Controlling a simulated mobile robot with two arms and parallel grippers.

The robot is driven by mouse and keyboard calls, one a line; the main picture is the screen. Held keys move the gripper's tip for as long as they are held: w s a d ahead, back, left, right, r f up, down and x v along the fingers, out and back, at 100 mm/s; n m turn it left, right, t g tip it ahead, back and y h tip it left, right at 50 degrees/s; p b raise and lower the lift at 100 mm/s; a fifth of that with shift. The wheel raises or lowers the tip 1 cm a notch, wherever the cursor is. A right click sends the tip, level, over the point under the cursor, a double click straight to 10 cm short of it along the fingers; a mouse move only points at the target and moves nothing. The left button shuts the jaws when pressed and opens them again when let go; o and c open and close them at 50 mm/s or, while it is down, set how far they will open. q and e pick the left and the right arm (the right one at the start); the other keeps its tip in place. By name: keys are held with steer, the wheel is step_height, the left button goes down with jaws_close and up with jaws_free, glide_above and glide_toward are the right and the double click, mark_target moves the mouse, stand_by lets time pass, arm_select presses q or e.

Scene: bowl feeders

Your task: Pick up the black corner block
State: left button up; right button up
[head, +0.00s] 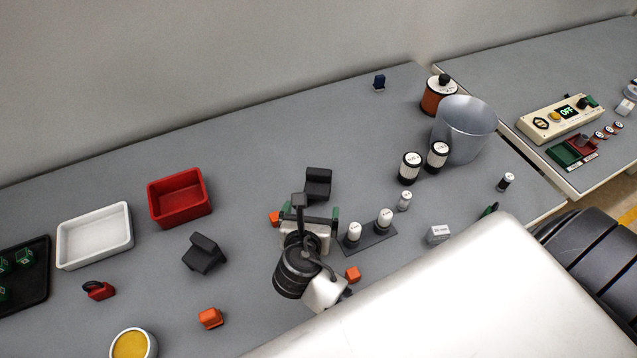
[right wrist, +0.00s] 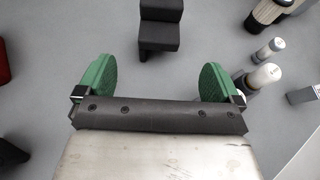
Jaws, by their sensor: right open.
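A black corner block (head: 317,184) with a stepped shape lies on the grey table, just beyond my right gripper (head: 310,213). In the right wrist view the block (right wrist: 159,24) is at the top middle, cut off by the frame edge. It lies ahead of the gap between the green fingertips of my right gripper (right wrist: 157,78), which are wide apart and empty. No contact with the block shows. A second black block (head: 203,253) lies to the left on the table; a dark part of it seems to show at the lower left of the wrist view. My left gripper is not in view.
Small orange blocks (head: 210,318) lie around my right arm. White-topped cylinders (head: 354,232) stand on a dark plate to its right. A red bin (head: 180,197) and a white bin (head: 95,236) stand left. The table behind the block is clear.

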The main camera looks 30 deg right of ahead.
mark_target(316, 192)
steer(key=shift+w+d+f, duration=0.15)
steer(key=shift+w+f, duration=0.1)
steer(key=shift+f, duration=0.2)
steer(key=x, duration=0.5)
steer(key=shift+w+d, duration=0.15)
steer(key=p+x, duration=0.1)
steer(key=x, duration=0.4)
steer(key=shift+w+d, duration=0.15)
steer(key=shift+w, duration=0.1)
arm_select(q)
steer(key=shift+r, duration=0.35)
arm_select(e)
steer(key=shift+c, duration=0.4)
steer(key=c, duration=0.9)
